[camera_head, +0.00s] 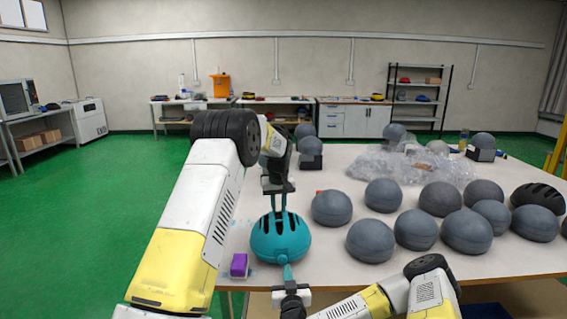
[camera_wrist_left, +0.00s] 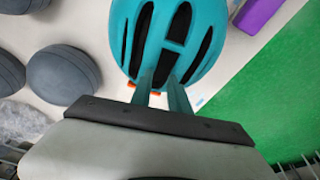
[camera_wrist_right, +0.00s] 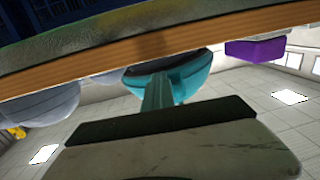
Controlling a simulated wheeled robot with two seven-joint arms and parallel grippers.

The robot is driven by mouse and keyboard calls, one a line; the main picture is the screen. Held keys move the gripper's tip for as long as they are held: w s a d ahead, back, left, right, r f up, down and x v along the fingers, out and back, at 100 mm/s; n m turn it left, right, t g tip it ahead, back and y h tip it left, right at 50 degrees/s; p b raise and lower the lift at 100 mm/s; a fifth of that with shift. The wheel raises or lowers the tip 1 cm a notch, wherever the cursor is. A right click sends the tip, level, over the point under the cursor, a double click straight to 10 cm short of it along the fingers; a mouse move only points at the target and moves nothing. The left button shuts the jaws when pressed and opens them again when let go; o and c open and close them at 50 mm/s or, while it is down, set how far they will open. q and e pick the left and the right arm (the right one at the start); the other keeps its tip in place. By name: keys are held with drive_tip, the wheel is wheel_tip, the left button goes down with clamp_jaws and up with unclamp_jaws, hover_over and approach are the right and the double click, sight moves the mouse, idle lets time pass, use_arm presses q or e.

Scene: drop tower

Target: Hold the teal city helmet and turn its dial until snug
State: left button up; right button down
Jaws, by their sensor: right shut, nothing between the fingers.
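The teal helmet (camera_head: 281,236), with dark vents, is over the near left part of the table. My left gripper (camera_head: 278,208) comes down from behind onto its far side. In the left wrist view its two fingers (camera_wrist_left: 161,82) are a little apart, with teal shell (camera_wrist_left: 205,50) between their tips, so it looks shut on the helmet. My right gripper (camera_head: 287,270) is shut and empty at the helmet's near side, pointing at it. The right wrist view shows its fingers (camera_wrist_right: 160,92) in front of the helmet's rear (camera_wrist_right: 185,78). The dial is hidden there; I cannot tell whether they touch it.
A purple block (camera_head: 239,265) lies at the left table edge. Several grey headforms (camera_head: 370,241) crowd the table (camera_head: 500,262) to the right, with a black helmet (camera_head: 540,196) at the far right. Clear plastic wrap (camera_head: 410,168) lies behind. The table's wooden front edge (camera_wrist_right: 130,58) runs close to my right gripper.

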use_arm(q)
drive_tip(key=shift+s+d+f, duration=0.15)
drive_tip(key=shift+s+f, duration=0.25)
drive_tip(key=shift+f, duration=0.15)
use_arm(e)
drive_tip(key=shift+w+a+r, duration=0.15)
drive_tip(key=shift+r, duration=0.1)
drive_tip(key=shift+a, duration=0.45)
drive_tip(key=shift+s+a, duration=0.2)
drive_tip(key=shift+a, duration=0.05)
drive_tip(key=shift+f, duration=0.2)
drive_tip(key=shift+s+a+f, duration=0.1)
drive_tip(key=shift+a+f, duration=0.1)
drive_tip(key=shift+f, duration=0.05)
use_arm(q)
drive_tip(key=shift+a, duration=0.25)
use_arm(e)
drive_tip(key=s, duration=0.6)
drive_tip(key=shift+d, duration=0.4)
use_arm(q)
drive_tip(key=shift+r, duration=0.1)
drive_tip(key=shift+w+r, duration=0.15)
drive_tip(key=shift+r, duration=0.35)
drive_tip(key=shift+w+d+r, duration=0.1)
drive_tip(key=shift+d+r, duration=0.05)
drive_tip(key=shift+r, duration=2.55)
use_arm(e)
drive_tip(key=shift+w, duration=0.1)
